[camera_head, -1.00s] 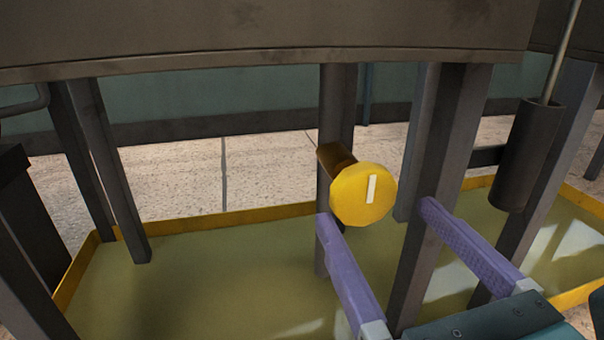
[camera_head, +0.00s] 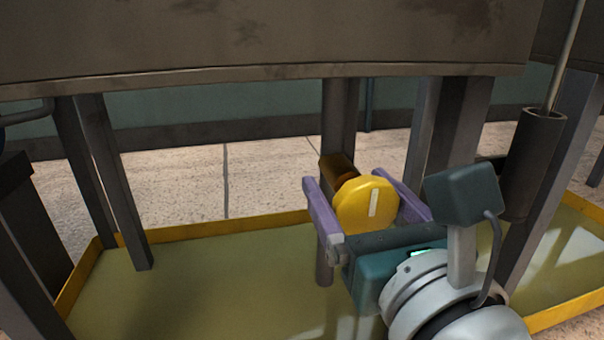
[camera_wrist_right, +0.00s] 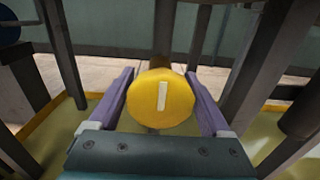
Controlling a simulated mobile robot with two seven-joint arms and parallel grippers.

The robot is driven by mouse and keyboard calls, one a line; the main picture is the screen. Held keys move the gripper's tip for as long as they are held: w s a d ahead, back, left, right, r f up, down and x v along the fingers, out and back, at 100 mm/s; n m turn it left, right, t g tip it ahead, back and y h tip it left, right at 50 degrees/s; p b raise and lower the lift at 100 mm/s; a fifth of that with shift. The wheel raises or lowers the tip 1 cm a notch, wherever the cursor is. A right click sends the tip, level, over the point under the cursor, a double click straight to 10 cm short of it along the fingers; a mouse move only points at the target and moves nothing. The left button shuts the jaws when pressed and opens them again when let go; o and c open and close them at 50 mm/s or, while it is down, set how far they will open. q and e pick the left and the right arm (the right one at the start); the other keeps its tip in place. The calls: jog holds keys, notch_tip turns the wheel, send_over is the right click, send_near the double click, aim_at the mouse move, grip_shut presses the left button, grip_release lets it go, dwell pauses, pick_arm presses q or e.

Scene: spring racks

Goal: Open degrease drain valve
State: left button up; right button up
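The drain valve is a round yellow knob (camera_head: 362,206) with a white bar mark standing nearly upright, on a brown stub pipe (camera_head: 337,168) below the tank. My right gripper (camera_head: 345,180) is open, with its two purple fingers on either side of the knob. In the right wrist view the knob (camera_wrist_right: 160,103) sits between the fingers (camera_wrist_right: 158,80), with a visible gap at least on the right. The left side is close, and I cannot tell if it touches. My left gripper is not in view.
The dark tank (camera_head: 260,45) hangs above, on grey legs (camera_head: 112,180). A shallow tray with a yellow rim (camera_head: 215,232) lies below. A dark cylinder (camera_head: 533,160) on a rod hangs to the right of my right arm.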

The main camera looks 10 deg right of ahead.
jog(key=c, duration=0.9)
